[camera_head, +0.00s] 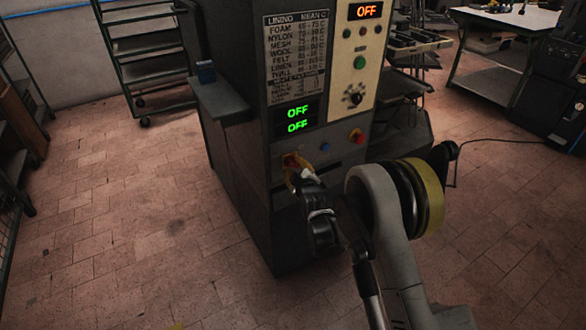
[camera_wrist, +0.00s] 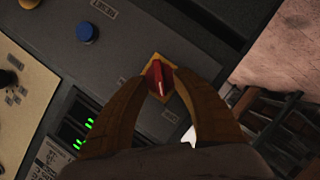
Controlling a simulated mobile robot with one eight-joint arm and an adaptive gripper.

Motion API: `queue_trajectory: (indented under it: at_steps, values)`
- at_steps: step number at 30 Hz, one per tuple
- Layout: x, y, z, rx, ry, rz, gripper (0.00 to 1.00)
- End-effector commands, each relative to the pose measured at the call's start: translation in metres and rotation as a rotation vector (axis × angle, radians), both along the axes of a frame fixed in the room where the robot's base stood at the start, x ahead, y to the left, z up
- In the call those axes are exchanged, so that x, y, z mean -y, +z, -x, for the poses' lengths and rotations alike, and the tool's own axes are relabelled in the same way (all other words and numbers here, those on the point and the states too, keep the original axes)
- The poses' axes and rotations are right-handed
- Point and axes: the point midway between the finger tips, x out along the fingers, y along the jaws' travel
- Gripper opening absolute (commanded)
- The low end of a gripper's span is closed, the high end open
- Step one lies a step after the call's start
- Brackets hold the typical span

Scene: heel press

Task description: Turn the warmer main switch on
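The main switch is a red rotary knob on a yellow plate, low on the dark front of the machine (camera_head: 285,235). In the wrist view the red knob (camera_wrist: 158,80) sits on its yellow plate (camera_wrist: 153,58), between the tips of my gripper (camera_wrist: 162,84). The two brown fingers stand apart, one on each side of the knob, with a gap visible; I cannot tell whether either tip touches it. In the head view my gripper (camera_head: 299,178) is at the switch and partly covers it. The green displays (camera_head: 298,119) read OFF, and the orange display (camera_head: 367,10) reads OFF.
A blue button (camera_head: 325,147) and a red knob on yellow (camera_head: 357,136) are to the right of the switch. A cream panel (camera_head: 345,80) with a black dial (camera_head: 354,97) is above. A shelf rack (camera_head: 150,47) stands back left. The floor at left is clear.

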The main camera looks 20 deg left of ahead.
Motion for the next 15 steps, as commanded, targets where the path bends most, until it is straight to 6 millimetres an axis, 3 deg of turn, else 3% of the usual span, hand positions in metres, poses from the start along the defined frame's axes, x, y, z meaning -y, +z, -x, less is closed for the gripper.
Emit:
queue_trajectory:
  at_steps: [6, 15]
  values:
    - [-0.013, -0.008, -0.02, -0.001, 0.0, -0.001, 0.33]
    - [-0.015, -0.007, -0.023, -0.001, 0.0, -0.001, 0.33]
